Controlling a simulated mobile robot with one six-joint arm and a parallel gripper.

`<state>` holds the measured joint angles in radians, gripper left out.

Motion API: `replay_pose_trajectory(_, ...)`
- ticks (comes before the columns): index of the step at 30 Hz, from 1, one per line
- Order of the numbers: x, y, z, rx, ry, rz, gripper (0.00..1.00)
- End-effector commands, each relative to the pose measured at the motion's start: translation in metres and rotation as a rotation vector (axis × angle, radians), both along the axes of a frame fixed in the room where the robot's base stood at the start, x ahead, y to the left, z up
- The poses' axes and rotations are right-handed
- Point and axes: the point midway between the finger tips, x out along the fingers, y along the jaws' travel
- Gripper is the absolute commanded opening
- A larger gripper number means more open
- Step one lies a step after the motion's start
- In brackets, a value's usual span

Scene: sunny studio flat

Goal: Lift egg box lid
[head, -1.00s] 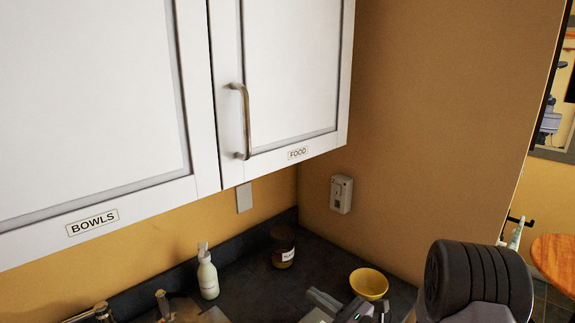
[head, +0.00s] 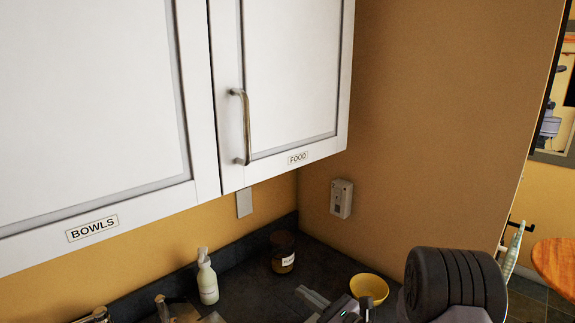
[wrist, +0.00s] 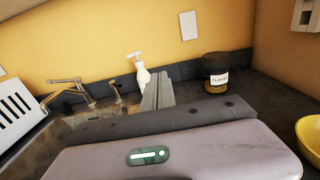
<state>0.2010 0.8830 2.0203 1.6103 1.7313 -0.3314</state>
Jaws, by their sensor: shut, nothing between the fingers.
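I see no egg box or lid in either view. My gripper (head: 312,297) is low in the head view, over the dark counter and left of the yellow bowl. In the wrist view its two grey fingers (wrist: 158,80) lie together, shut and empty, pointing toward the back of the counter. They appear between the white pump bottle and the dark jar. My gripper's own body fills the bottom of the wrist view and hides the counter beneath it.
A yellow bowl (head: 370,287), a labelled dark jar (head: 283,252) and a white pump bottle (head: 207,281) stand on the counter. Closed wall cupboards marked BOWLS (head: 90,120) and FOOD (head: 290,80) hang above. A sink (wrist: 95,122) with a tap (wrist: 68,84) lies left.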

Motion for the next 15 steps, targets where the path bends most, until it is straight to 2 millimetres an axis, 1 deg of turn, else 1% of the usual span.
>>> replay_pose_trajectory(15, 0.020, 0.020, -0.006, 0.000, 0.000, 0.000, 0.00)
